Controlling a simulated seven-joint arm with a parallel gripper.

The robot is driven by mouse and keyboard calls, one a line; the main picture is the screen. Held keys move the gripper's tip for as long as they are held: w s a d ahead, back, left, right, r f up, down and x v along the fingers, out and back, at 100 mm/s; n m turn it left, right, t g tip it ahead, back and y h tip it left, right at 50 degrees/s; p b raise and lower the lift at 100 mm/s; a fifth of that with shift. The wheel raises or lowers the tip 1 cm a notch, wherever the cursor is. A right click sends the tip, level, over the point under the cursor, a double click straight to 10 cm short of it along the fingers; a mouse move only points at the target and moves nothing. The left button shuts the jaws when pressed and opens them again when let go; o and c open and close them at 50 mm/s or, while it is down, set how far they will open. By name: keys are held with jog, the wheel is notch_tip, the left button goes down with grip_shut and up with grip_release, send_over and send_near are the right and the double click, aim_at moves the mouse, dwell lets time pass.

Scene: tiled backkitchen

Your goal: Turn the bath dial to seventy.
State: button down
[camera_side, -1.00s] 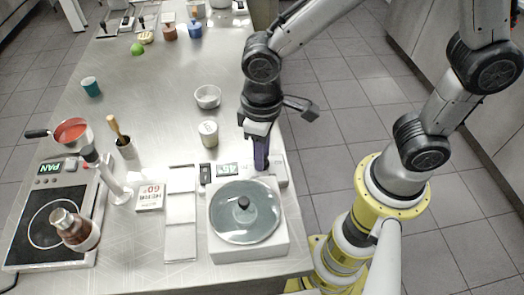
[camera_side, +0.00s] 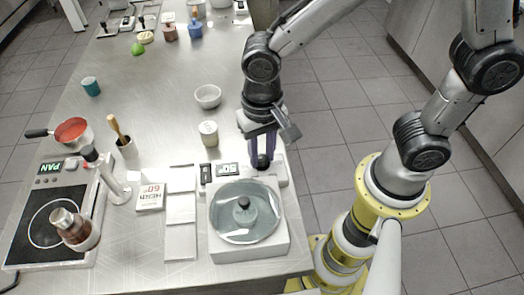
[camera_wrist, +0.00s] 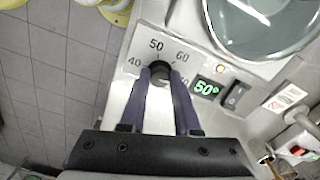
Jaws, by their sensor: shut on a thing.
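The bath is a white box (camera_side: 250,248) with a round glass lid (camera_side: 245,225) at the front of the steel table. Its dark dial (camera_wrist: 160,73) sits on the panel, with 40, 50 and 60 printed around it. The bath display (camera_wrist: 207,88) reads 50° in green. My gripper (camera_wrist: 161,75) is shut on the dial, one purple finger on each side. In the side view my gripper (camera_side: 263,158) points down onto the panel at the bath's back right.
A black switch (camera_wrist: 236,96) is beside the display. Left of the bath are a card reading 60° (camera_side: 150,197), white tiles (camera_side: 181,205) and a hotplate (camera_side: 25,225) with a flask (camera_side: 75,228). A white jar (camera_side: 208,134) and bowl (camera_side: 207,96) stand behind.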

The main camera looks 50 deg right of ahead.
aim_at(262, 157)
jog(key=shift+r+m, duration=0.15)
jog(key=shift+m, duration=0.15)
jog(key=c, duration=0.6)
grip_release()
notch_tip(262, 157, up, 14)
jog(key=shift+f, duration=0.15)
dwell(0.4)
